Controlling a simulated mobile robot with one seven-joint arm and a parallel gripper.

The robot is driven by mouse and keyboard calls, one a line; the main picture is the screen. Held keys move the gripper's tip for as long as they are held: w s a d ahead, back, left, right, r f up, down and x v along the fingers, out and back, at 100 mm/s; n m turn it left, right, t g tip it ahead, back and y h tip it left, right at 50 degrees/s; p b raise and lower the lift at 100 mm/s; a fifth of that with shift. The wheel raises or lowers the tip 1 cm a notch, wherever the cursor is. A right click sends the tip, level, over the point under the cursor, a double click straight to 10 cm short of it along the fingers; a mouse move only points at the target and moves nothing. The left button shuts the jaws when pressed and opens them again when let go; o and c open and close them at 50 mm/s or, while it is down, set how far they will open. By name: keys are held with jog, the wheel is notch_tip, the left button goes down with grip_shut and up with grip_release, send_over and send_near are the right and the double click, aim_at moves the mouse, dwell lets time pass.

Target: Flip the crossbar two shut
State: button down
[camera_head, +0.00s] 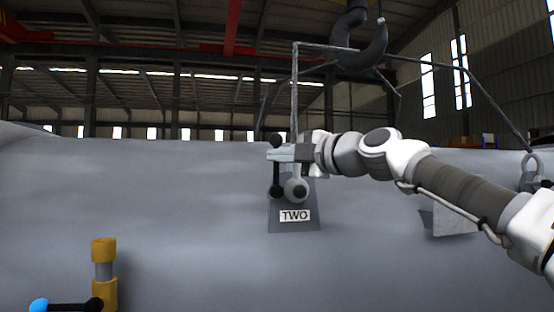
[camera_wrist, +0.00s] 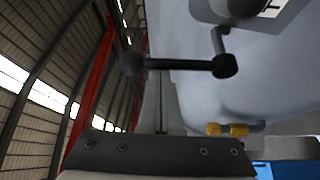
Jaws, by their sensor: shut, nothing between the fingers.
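The crossbar two (camera_head: 276,170) is a black bar with a ball at each end, standing upright in the head view before a grey plate (camera_head: 294,222) labelled TWO. A round grey knob (camera_head: 296,188) sits beside its lower end. My gripper (camera_head: 273,153) comes in from the right and points left, with its shut fingers across the upper part of the bar. In the wrist view the bar (camera_wrist: 180,64) runs crosswise at the tips of my gripper (camera_wrist: 157,75), with a bent grey arm (camera_wrist: 217,42) near its right ball. Whether fingers and bar touch is unclear.
The large grey shell (camera_head: 180,220) fills the lower head view. A yellow fitting (camera_head: 103,270) with a black, blue-ended lever (camera_head: 65,306) stands lower left. A dark crane hook (camera_head: 360,45) with thin rods hangs above. A pale plate (camera_head: 455,218) and a shackle (camera_head: 531,170) are right.

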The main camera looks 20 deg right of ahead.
jog(key=shift+d+f+m+b, duration=0.1)
jog(key=shift+d+m+b, duration=0.2)
jog(key=shift+b, duration=0.25)
jog(key=d+f+m+t+h+b, duration=0.3)
jog(key=m+h+b, duration=0.2)
jog(key=m+b, duration=0.3)
jog(key=s+d+f+m+t+h+b, duration=0.1)
jog(key=d+f+m+h+b, duration=0.3)
jog(key=m+b, duration=0.5)
jog(key=shift+s+m+t+h, duration=0.25)
jog(key=shift+m+t+h, duration=0.8)
jog(key=shift+m, duration=2.15)
notch_tip(320, 180, up, 4)
jog(key=p, duration=0.2)
jog(key=b+v, duration=0.3)
jog(key=v, duration=0.7)
jog(key=shift+s+b, duration=0.4)
